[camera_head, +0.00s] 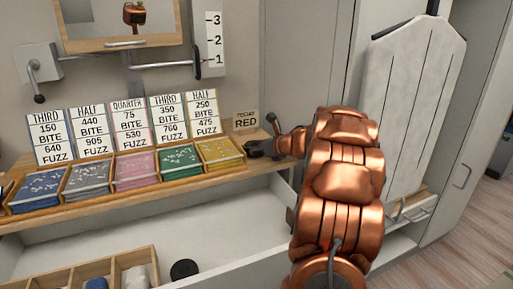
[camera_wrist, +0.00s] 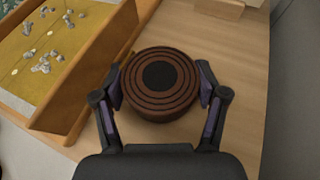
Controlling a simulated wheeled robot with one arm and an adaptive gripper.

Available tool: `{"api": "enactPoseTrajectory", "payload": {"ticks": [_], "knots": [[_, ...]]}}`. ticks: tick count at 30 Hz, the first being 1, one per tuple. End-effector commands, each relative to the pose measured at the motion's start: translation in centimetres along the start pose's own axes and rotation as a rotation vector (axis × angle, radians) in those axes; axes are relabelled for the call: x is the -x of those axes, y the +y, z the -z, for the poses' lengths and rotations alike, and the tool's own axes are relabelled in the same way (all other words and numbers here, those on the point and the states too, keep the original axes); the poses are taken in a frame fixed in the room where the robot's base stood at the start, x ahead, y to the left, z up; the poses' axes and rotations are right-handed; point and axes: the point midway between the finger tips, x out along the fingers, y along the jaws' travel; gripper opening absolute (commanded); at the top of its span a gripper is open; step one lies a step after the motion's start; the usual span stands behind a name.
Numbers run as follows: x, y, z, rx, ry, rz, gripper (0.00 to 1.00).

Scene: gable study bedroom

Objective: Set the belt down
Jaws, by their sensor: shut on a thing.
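The belt (camera_wrist: 158,76) is a brown coil with a dark centre, seen from above in the wrist view. My gripper (camera_wrist: 160,92) is shut on it, one finger on each side. The coil is over the bare wooden shelf (camera_wrist: 232,75), right of the yellow tray; I cannot tell whether it touches the wood. In the head view my gripper (camera_head: 262,148) is at the shelf's right end, below the "TODAY RED" card. The belt cannot be made out clearly there, as the gripper and copper arm cover that spot.
A yellow tray (camera_head: 221,151) stands close left of my gripper, the last in a row of coloured trays with number cards behind. The "TODAY RED" card (camera_head: 245,121) stands behind the gripper. Below is an open drawer with a wooden divider box (camera_head: 70,272) and a black round thing (camera_head: 184,269).

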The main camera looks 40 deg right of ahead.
Motion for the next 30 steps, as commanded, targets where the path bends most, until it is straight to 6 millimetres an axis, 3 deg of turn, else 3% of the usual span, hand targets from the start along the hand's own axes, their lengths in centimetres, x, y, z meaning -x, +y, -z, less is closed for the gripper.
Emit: {"api": "enactPoseTrajectory", "payload": {"ticks": [2,3,9,23,30], "knots": [[-0.1,0.0,0.2,0.000,-0.001,0.001,0.32],[0.0,0.0,0.1,0.000,-0.001,0.000,0.75],[0.0,0.0,0.1,-0.001,0.000,0.000,0.96],[0.1,0.0,-0.3,0.000,0.000,-0.001,0.97],[3.4,0.0,-0.1,-0.001,0.000,0.000,0.97]]}}
